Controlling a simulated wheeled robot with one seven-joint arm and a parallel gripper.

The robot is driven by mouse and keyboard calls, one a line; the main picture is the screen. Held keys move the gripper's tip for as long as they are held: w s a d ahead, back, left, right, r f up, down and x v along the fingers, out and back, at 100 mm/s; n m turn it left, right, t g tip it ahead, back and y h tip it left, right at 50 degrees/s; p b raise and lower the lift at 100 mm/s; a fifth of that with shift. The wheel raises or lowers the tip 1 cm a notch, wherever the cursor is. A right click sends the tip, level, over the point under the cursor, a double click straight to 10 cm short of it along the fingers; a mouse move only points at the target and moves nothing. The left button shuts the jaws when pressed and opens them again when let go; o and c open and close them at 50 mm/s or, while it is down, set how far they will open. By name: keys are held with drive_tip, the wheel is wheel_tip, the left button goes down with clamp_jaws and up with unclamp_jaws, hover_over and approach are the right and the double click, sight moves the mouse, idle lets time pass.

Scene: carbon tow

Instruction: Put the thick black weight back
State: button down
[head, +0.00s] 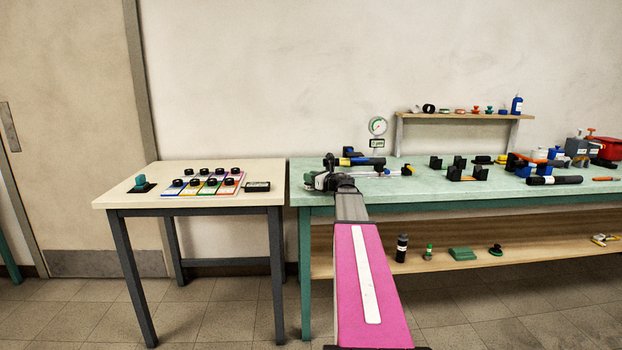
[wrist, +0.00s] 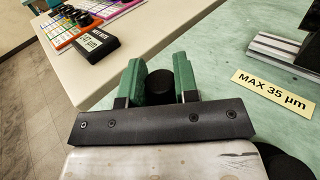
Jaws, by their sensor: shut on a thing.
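My gripper (wrist: 163,88) has green fingers, shut on a round black weight (wrist: 183,72) whose upper end shows between them. In the head view my gripper (head: 320,182) is over the left end of the green bench, by the gap to the cream table; the held weight cannot be made out there. Several black-topped weights (head: 204,171) stand in two rows on coloured cards (head: 200,190) on the cream table. Some also show at the top left of the wrist view (wrist: 62,28). Which place belongs to the held weight cannot be told.
A black labelled block (wrist: 92,45) lies near the cream table's (head: 115,199) right edge. A teal item (head: 141,181) on a dark pad stands at its left. On the green bench (head: 415,188) are a dial gauge (head: 377,127), black holders (head: 455,168) and a "MAX 35 µm" label (wrist: 271,91).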

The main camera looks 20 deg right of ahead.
drive_tip(key=shift+f, duration=0.1)
drive_tip(key=c, duration=0.9)
unclamp_jaws()
drive_tip(key=shift+o, duration=0.2)
drive_tip(key=shift+s, duration=0.1)
drive_tip(key=v, duration=1.2)
